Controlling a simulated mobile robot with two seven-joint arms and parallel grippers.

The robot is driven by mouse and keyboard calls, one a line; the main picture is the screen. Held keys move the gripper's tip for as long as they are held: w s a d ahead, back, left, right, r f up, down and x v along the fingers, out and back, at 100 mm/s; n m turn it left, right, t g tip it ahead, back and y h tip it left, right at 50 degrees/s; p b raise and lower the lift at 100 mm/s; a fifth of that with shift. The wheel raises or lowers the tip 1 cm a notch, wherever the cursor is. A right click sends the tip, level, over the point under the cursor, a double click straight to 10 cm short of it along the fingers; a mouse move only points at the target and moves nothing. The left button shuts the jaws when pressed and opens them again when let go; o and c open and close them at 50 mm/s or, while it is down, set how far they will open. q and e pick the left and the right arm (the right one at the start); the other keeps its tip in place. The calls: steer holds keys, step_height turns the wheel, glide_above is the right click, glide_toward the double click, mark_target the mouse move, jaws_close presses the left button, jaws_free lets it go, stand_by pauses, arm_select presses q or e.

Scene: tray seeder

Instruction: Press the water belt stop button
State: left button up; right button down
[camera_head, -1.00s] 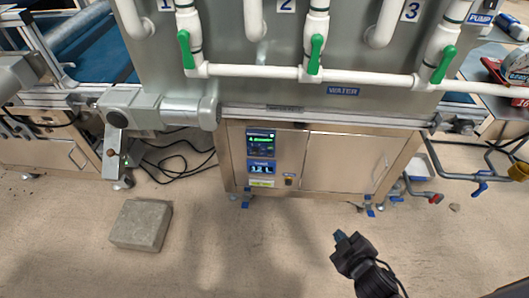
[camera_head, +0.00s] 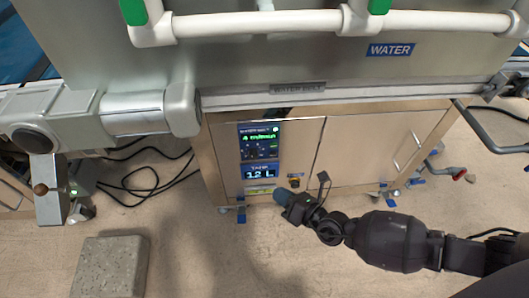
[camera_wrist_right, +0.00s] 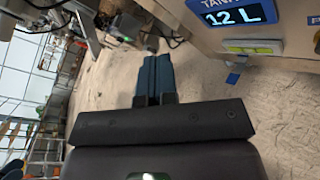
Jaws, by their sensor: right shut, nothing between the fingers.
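My right gripper (camera_head: 281,196) has blue fingertips that are shut and empty. It is in front of the lower part of the cabinet, just right of the yellow-green label (camera_head: 260,190). The shut fingers also show in the right wrist view (camera_wrist_right: 153,78). The control screen (camera_head: 259,141) with green text is on the cabinet's left side, above the "12 L" tank display (camera_head: 259,172). A small yellow control (camera_head: 294,181) is just above the gripper. I cannot tell which of these is the stop button; the screen text is too small. My left gripper is out of view.
The steel cabinet (camera_head: 365,150) stands under the rail marked "WATER BELT" (camera_head: 298,88). A grey motor housing (camera_head: 130,112) juts out at the left. A stone block (camera_head: 110,267) lies on the floor at lower left, with black cables (camera_head: 150,190) behind it.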

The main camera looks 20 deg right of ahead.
mark_target(273, 154)
steer(key=shift+w+a, duration=0.1)
steer(key=shift+w, duration=0.1)
steer(key=shift+w, duration=0.1)
arm_select(q)
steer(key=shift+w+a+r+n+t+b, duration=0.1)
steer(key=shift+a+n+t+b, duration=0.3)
steer(key=shift+b, duration=0.75)
arm_select(e)
steer(key=w+d, duration=0.2)
steer(key=w, duration=0.6)
steer(key=shift+d, duration=0.25)
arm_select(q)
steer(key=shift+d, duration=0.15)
arm_select(e)
steer(key=shift+w, duration=0.1)
stand_by(0.8)
